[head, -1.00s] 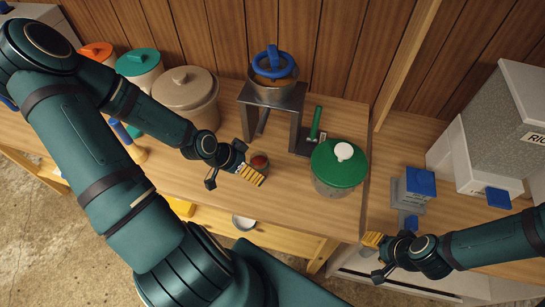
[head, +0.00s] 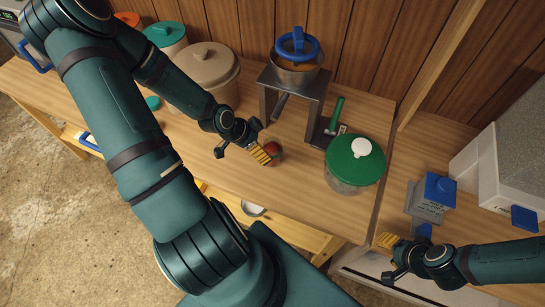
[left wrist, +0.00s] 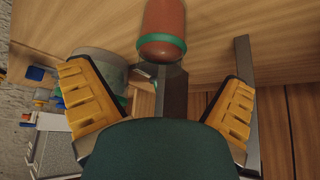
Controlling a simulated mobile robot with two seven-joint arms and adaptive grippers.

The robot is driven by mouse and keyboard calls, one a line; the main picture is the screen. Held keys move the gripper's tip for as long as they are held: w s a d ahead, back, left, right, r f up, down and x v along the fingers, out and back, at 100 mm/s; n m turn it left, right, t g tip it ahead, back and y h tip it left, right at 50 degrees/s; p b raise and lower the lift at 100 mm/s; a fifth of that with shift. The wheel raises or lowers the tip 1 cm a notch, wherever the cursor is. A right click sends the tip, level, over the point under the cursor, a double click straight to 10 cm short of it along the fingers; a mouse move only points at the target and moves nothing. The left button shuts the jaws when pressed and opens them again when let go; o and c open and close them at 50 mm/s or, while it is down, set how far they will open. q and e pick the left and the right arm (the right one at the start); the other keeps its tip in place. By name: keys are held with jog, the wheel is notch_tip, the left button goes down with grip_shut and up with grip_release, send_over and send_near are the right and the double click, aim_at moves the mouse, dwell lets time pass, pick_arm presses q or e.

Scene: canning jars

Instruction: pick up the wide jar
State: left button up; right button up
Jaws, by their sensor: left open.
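A small jar with red contents (head: 275,149) stands on the wooden bench in the head view, partly hidden by my left gripper (head: 263,153). In the left wrist view a reddish jar with a green band (left wrist: 163,25) is ahead, between the lines of the two fingers. My left gripper (left wrist: 158,78) is open, its yellow-padded fingers spread wide with nothing between them. Whether a finger touches the jar I cannot tell. My right gripper (head: 387,241) is low at the right, away from the jar; its opening is unclear.
A metal stand (head: 310,90) holds a pot with a blue ring behind the jar. A green-lidded clear container (head: 354,163) is to its right. A tan canister (head: 210,68) stands behind my left arm.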

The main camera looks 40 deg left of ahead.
aim_at(272, 148)
pick_arm(q)
jog(key=shift+w+b+x, duration=0.25)
jog(key=shift+b+x, duration=0.8)
jog(key=shift+x, duration=2.3)
jog(key=shift+r, duration=0.15)
jog(key=c, duration=1.4)
